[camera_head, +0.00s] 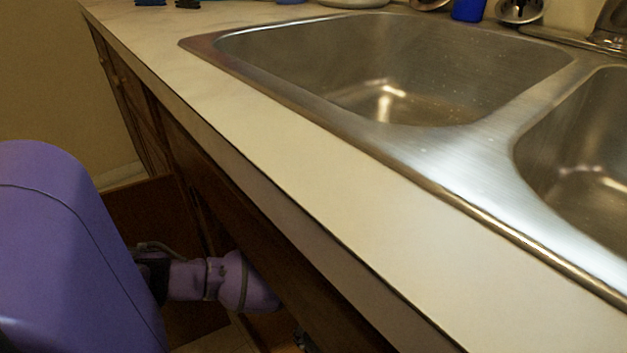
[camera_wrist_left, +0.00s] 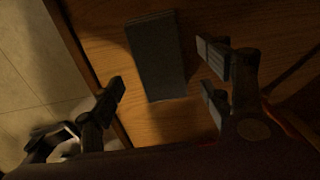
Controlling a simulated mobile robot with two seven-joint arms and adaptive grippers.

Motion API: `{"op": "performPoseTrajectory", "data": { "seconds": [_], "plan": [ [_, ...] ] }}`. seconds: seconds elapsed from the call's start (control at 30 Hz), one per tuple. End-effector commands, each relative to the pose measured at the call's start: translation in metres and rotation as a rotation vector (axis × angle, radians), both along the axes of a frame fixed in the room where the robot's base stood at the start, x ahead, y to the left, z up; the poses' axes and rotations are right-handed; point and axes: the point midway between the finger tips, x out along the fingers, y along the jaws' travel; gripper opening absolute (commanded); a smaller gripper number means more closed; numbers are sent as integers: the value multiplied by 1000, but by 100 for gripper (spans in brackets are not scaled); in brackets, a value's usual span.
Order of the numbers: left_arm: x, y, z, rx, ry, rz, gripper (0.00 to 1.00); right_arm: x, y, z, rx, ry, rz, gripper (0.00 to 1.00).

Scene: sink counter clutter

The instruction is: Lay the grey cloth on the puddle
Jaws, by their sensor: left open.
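A dark grey folded cloth (camera_wrist_left: 156,55) shows in the left wrist view as a flat rectangle on a brown wooden surface (camera_wrist_left: 105,35). My left gripper (camera_wrist_left: 162,85) is open, with fingers on both sides of the cloth's near end in the picture. Nothing is between the fingers that I can see as gripped, and I cannot tell how far above the cloth they are. In the head view my purple left arm reaches low beside the counter front, and the gripper itself is hidden. I cannot make out a puddle in either view. My right gripper is not in view.
The pale counter (camera_head: 290,140) holds a steel double sink (camera_head: 440,140); its front edge overhangs my left forearm. Blue and metallic items (camera_head: 467,10) stand along the back. In the wrist view, pale tiled floor (camera_wrist_left: 30,60) lies left of the wood's edge.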

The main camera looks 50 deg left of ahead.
Motion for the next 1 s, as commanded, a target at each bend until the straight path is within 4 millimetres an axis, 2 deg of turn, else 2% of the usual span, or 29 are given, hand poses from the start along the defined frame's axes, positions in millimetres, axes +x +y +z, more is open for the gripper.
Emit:
{"op": "performPoseTrajectory", "data": {
  "seconds": [0.03, 0.1, 0.33, 0.5, 1.0],
  "plan": [
    [1, 0, 18, 1, -6, -2, 71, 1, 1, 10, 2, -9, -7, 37],
    [1, 0, 32, 1, -6, -2, 71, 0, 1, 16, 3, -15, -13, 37],
    [0, 0, 64, 0, -2, -1, 71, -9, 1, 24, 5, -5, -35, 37],
    [0, 0, 70, 0, 1, 0, 71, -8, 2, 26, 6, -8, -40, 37],
    [0, 0, 70, 0, 1, 0, 71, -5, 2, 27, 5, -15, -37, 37]
  ]
}}
